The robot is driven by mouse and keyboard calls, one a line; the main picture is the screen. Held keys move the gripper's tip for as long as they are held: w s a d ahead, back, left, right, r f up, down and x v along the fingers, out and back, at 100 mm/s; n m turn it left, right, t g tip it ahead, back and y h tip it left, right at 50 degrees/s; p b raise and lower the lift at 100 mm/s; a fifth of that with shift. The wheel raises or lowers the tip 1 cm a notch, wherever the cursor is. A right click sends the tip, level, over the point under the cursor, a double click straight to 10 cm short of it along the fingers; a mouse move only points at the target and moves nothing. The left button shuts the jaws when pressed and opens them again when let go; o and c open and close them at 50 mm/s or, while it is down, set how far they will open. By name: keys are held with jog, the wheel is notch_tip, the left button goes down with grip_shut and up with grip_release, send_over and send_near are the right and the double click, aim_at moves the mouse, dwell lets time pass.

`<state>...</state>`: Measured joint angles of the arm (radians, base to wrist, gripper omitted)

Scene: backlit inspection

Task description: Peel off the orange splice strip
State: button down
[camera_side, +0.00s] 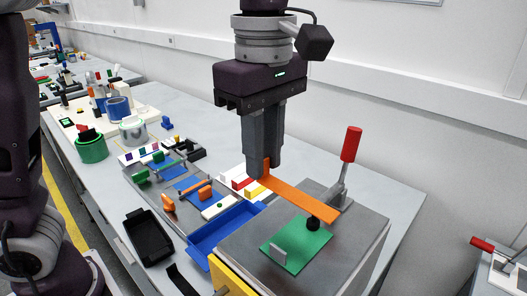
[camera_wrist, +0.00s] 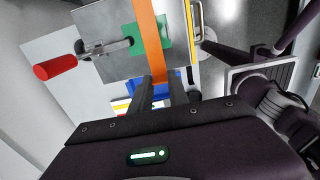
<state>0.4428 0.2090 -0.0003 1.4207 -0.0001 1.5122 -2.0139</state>
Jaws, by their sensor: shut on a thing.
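The orange splice strip (camera_side: 300,200) reaches from my gripper out over the grey block, its far end near the toggle clamp. My gripper (camera_side: 264,172) points down and is shut on the strip's near end, where an orange tab stands up between the fingers. In the wrist view the strip (camera_wrist: 151,40) runs from between my fingers (camera_wrist: 159,82) across the green plate (camera_wrist: 166,33). In the side view the green plate (camera_side: 312,248) lies on the grey block. Whether the strip's far end touches anything below it, I cannot tell.
A toggle clamp with a red handle (camera_side: 351,145) stands on the grey block (camera_side: 362,235), its black tip near the strip. A blue tray (camera_side: 228,228), a black tray (camera_side: 149,236) and small parts are left of the block. Bare table (camera_side: 405,200) shows at the right.

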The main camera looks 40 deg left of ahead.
jog(key=shift+r, duration=2.5)
